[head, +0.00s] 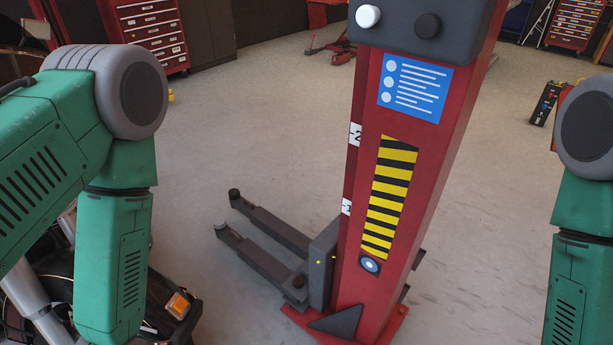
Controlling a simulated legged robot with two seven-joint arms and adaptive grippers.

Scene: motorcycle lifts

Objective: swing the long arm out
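A red lift post (370,240) stands upright in the middle of the head view, with a blue label, a black-and-yellow striped panel and a dark control box (420,22) on top. Two dark lift arms reach out low to the left from its carriage (322,262), side by side and roughly parallel. The farther arm (272,225) ends in a round pad; the nearer arm (255,262) does too. I cannot tell which is longer. My green left and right arms show at the two sides, but neither gripper is in view. Both lift arms are clear of my arms.
A dark vehicle part with an orange light (178,305) is at the lower left, partly behind my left arm. Red tool cabinets (150,30) stand at the back left and another (575,20) at the back right. The floor around the post is mostly clear.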

